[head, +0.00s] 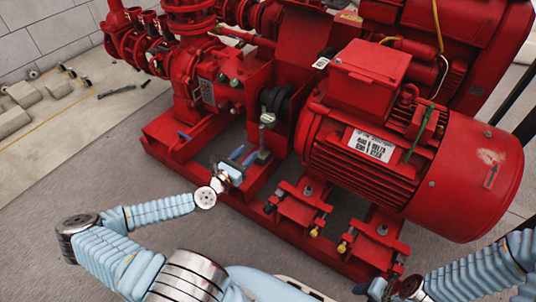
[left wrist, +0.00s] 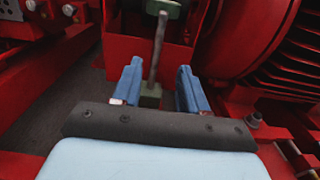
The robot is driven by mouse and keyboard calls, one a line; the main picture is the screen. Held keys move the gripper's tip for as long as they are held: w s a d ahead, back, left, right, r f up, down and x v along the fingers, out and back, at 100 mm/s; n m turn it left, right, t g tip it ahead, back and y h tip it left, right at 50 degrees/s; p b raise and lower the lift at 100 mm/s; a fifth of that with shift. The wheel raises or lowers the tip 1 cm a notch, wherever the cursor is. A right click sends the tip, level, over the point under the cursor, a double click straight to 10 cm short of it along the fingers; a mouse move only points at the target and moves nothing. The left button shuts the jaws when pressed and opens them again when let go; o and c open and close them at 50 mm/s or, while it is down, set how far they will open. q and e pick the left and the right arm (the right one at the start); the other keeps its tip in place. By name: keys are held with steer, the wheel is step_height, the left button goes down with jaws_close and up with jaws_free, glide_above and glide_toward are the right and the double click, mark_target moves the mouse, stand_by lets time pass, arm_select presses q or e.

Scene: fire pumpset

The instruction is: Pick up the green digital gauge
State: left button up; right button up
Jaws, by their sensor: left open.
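The green digital gauge (head: 267,119) stands upright on the red pump base in the head view, its pale head on a thin stem above a small dark green foot. My left gripper (head: 243,155) is open beside the gauge's lower part. In the left wrist view its two blue fingers (left wrist: 158,78) appear on either side of the stem and foot; I see no contact. My right arm enters at lower right; its gripper's jaws cannot be made out.
The large red motor (head: 385,150) stands close to the right of the gauge. Red pump pipework (head: 205,85) rises at left and behind. Red brackets (head: 298,207) jut from the base's front. Grey floor (head: 75,155) is open at left, with pale blocks (head: 22,95) beyond.

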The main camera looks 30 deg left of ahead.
mark_target(262, 138)
arm_select(q)
steer(key=w, duration=0.5)
steer(key=shift+w+d, duration=0.15)
steer(key=shift+d, duration=0.1)
steer(key=w, duration=0.5)
steer(key=shift+w+r+p, duration=0.15)
steer(key=shift+p, duration=0.15)
steer(key=shift+c, duration=0.4)
jaws_close()
